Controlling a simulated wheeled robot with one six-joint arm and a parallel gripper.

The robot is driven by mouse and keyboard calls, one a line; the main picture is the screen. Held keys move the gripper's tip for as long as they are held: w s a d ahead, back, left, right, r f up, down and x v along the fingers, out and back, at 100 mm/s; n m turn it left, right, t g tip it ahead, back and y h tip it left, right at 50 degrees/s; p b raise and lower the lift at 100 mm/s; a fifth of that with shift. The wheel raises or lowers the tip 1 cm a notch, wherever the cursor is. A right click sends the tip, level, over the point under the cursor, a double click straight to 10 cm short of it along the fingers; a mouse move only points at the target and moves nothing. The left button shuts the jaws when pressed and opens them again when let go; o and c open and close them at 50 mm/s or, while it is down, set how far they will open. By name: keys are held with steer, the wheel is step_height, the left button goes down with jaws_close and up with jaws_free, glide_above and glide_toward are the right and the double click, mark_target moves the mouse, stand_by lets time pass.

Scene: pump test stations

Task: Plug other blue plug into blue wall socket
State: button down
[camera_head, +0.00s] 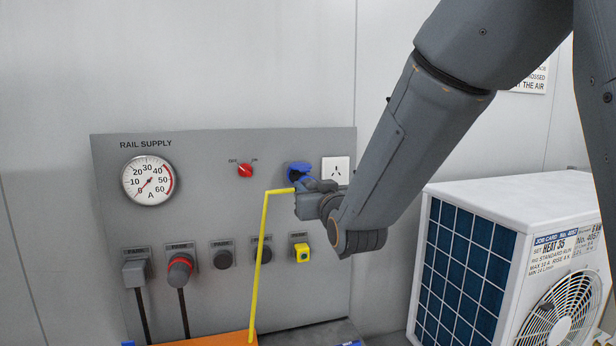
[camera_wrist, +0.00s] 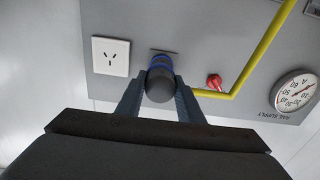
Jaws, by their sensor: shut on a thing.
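My gripper (camera_wrist: 160,95) is shut on a dark grey round plug (camera_wrist: 159,88) with a blue ring, one finger on each side. The plug points at the panel, and its blue end meets or nearly meets the plate of the blue wall socket. How far in it sits I cannot tell. In the head view the blue wall socket (camera_head: 299,170) is high on the panel, with my gripper (camera_head: 308,192) just below and in front of it; the plug is mostly hidden there. A yellow cable (camera_head: 262,250) runs from beside my gripper down to an orange box (camera_head: 215,340).
The grey panel (camera_head: 220,160) carries a gauge (camera_head: 147,180), a red switch (camera_head: 245,170) and a white outlet (camera_head: 335,170) right beside the blue socket. Lower down are a grey plug (camera_head: 135,270), a red-ringed plug (camera_head: 180,268) and a yellow fitting (camera_head: 300,252). A white fan unit (camera_head: 510,225) stands right.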

mark_target(302, 178)
steer(key=shift+w+a+r, duration=0.1)
steer(key=shift+w+r, duration=0.15)
steer(key=shift+r, duration=0.15)
steer(key=shift+x, duration=2.7)
steer(key=shift+w+a+b, duration=0.25)
steer(key=shift+w+b, duration=0.15)
steer(key=shift+b, duration=0.8)
stand_by(1.0)
steer(key=c, duration=1.2)
jaws_free()
steer(key=shift+o, duration=0.2)
